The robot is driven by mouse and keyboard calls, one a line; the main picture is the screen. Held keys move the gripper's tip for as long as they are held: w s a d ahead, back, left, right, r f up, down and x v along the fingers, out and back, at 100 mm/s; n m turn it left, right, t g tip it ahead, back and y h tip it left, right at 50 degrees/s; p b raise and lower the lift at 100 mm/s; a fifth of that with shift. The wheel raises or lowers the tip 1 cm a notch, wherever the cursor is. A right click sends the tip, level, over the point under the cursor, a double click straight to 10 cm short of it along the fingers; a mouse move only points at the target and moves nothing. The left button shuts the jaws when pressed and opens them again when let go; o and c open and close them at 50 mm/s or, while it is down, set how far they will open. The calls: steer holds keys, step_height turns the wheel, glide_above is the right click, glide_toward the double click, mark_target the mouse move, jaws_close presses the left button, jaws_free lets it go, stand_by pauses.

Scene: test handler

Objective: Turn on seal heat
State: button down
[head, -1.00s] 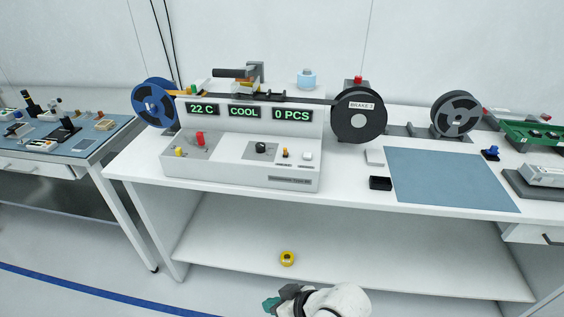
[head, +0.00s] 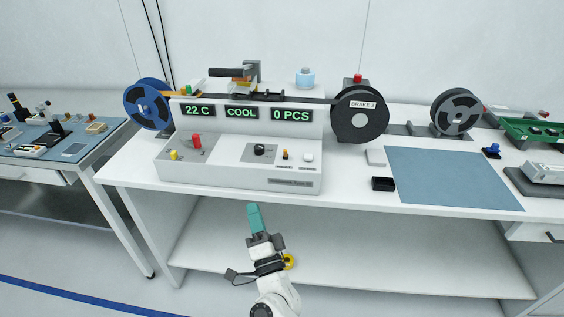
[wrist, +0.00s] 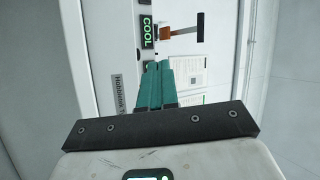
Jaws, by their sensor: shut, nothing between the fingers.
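The white test handler (head: 230,178) stands on the bench with green displays reading 22 C, COOL (head: 242,113) and 0 PCS. Its front panel carries a red control (head: 196,141), a yellow one (head: 174,155), a black knob (head: 259,149), a small orange switch (head: 285,154) and a white button (head: 308,157). The control labels are too small to read. My gripper (head: 253,207) has teal fingers, shut and empty, in front of the bench's front edge and below the panel. In the wrist view the shut fingers (wrist: 158,80) point toward the machine, and the COOL display (wrist: 147,30) shows beyond them.
A blue reel (head: 148,104) is at the machine's left and a black reel (head: 360,114) at its right. A black box (head: 383,184) and blue mat (head: 450,180) lie to the right.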

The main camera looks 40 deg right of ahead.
mark_target(285, 152)
steer(key=s+d+f+m+g+h, duration=0.1)
steer(key=s+d+m+g+h, duration=0.1)
steer(key=d+m+g+h, duration=0.3)
steer(key=m+g+h, duration=0.1)
steer(key=m+h, duration=0.2)
steer(key=m, duration=0.1)
steer(key=shift+s+d+f+h, duration=0.15)
steer(key=shift+d+f+h, duration=0.05)
steer(key=shift+f+h, duration=0.1)
steer(key=p+x, duration=0.2)
steer(key=x, duration=1.2)
steer(key=shift+d+f+p, duration=0.1)
steer(key=shift+f+p, duration=0.1)
steer(key=shift+p, duration=0.1)
